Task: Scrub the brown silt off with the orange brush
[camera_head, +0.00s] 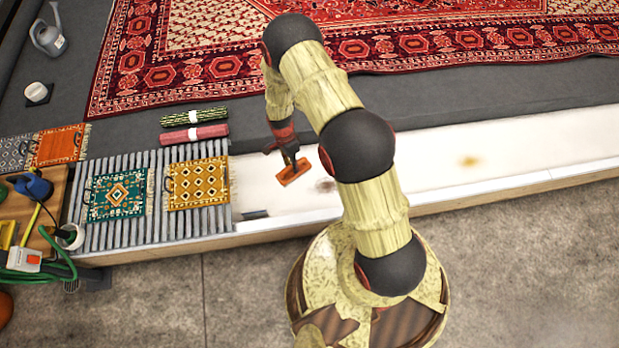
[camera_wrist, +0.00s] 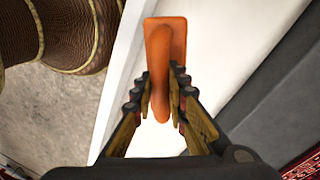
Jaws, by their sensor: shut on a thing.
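The orange brush (camera_head: 294,172) is in my gripper (camera_head: 289,154), above the left part of the white trough (camera_head: 400,168). In the wrist view the brush (camera_wrist: 163,62) points away from me, and my gripper (camera_wrist: 161,103) is shut on its handle. I cannot tell whether the brush touches the white surface. A faint brown silt patch (camera_head: 325,185) lies on the trough just right of the brush, partly beside my arm. A yellow-brown patch (camera_head: 469,161) lies farther right on the trough.
A slatted rack (camera_head: 150,225) with a green mat (camera_head: 118,193) and a yellow mat (camera_head: 198,183) stands left of the trough. Rolled textiles (camera_head: 194,134) lie behind it. A large red rug (camera_head: 430,48) covers the back. A wooden table (camera_head: 50,205) with tools is at far left.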

